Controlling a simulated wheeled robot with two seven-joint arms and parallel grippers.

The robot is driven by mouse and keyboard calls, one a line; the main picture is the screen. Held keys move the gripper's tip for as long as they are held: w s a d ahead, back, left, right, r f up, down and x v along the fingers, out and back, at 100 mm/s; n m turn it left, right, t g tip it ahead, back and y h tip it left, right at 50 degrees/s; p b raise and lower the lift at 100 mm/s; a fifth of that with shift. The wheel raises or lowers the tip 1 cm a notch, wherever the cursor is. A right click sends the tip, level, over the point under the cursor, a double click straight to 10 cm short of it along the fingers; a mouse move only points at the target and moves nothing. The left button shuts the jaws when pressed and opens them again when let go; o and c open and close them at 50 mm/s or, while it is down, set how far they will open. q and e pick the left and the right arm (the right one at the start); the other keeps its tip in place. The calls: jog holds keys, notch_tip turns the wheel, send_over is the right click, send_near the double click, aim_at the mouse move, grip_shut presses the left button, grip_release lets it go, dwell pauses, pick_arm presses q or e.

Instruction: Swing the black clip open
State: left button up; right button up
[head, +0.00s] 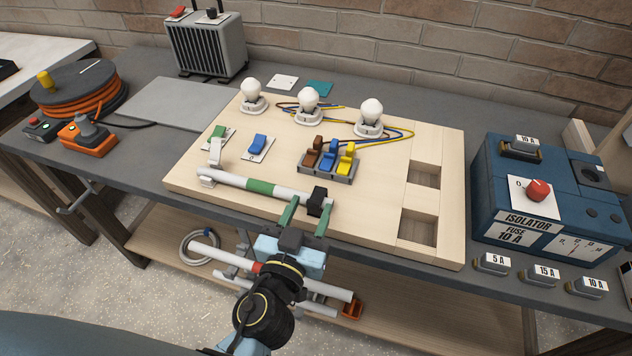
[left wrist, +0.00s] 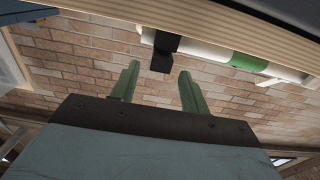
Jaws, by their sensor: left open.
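The black clip (head: 317,201) sits at the right end of a white tube (head: 285,192) with a green band, along the front edge of the wooden board (head: 380,208). It wraps the tube. In the left wrist view the black clip (left wrist: 164,52) hangs just beyond the fingertips. My left gripper (head: 306,210) is open, its green fingers on either side of the clip's near side, with nothing between them; it also shows in the left wrist view (left wrist: 160,74). I cannot tell whether a finger touches the clip. My right gripper is not in view.
A terminal block (head: 329,165) with brown, blue and yellow levers lies behind the black clip. Bulbs stand farther back. A blue isolator box (head: 540,215) is at the right. A lower shelf (head: 400,300) holds pipes.

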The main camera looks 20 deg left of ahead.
aim_at(312, 204)
pick_arm(q)
jog(key=shift+w+d+p, duration=0.1)
jog(key=shift+w+p, duration=0.5)
jog(key=shift+w, duration=1.7)
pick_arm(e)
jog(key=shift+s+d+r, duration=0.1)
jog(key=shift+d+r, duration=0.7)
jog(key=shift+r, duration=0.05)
